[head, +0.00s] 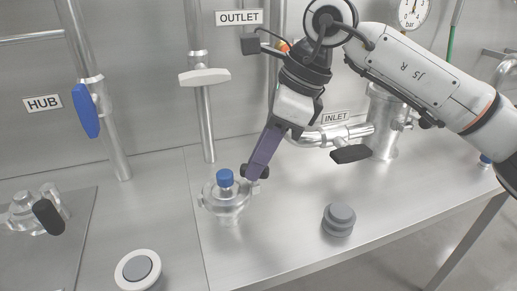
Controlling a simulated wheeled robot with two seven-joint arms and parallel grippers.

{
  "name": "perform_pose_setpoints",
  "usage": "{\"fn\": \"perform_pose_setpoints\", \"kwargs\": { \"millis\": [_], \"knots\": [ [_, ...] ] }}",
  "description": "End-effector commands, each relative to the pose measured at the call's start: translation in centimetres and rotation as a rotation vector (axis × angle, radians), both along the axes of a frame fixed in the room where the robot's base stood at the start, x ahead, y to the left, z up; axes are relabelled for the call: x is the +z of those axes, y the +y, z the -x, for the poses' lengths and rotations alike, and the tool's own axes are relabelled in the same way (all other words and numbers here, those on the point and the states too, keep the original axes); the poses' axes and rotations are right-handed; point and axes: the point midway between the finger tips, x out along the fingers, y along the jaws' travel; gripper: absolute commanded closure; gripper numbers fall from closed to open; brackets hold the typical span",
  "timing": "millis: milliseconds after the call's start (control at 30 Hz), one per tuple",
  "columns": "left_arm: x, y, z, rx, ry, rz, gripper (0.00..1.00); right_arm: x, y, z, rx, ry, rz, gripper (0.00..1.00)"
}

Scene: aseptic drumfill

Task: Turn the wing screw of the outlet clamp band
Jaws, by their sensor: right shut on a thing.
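The outlet clamp band (212,203) is a pale metal ring around a small fitting with a blue cap (225,178), standing on the steel bench below the OUTLET sign. My right gripper (256,174) reaches down from the upper right, its purple fingers at the band's right side. It is shut on the wing screw (264,172), whose dark rounded ends show beside the fingertips. The fingers hide the middle of the screw. My left gripper is not in view.
The outlet pipe (206,122) with a white handle (204,77) comes down behind the band. A pipe with a blue handle (86,111) stands left.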

Motion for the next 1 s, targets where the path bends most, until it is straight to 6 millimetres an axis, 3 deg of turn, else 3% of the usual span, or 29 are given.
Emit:
{"fn": "perform_pose_setpoints", "kwargs": {
  "millis": [300,500,1000],
  "knots": [
    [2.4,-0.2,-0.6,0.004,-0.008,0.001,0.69,0.3,0.1,-0.2,0.260,0.001,-0.002,1.00],
    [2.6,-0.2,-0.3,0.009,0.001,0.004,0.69,0.2,0.1,-0.3,0.376,0.002,0.000,1.00],
    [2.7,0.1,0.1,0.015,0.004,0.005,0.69,0.0,0.0,-0.3,0.469,-0.001,0.001,1.00]
  ]
}}
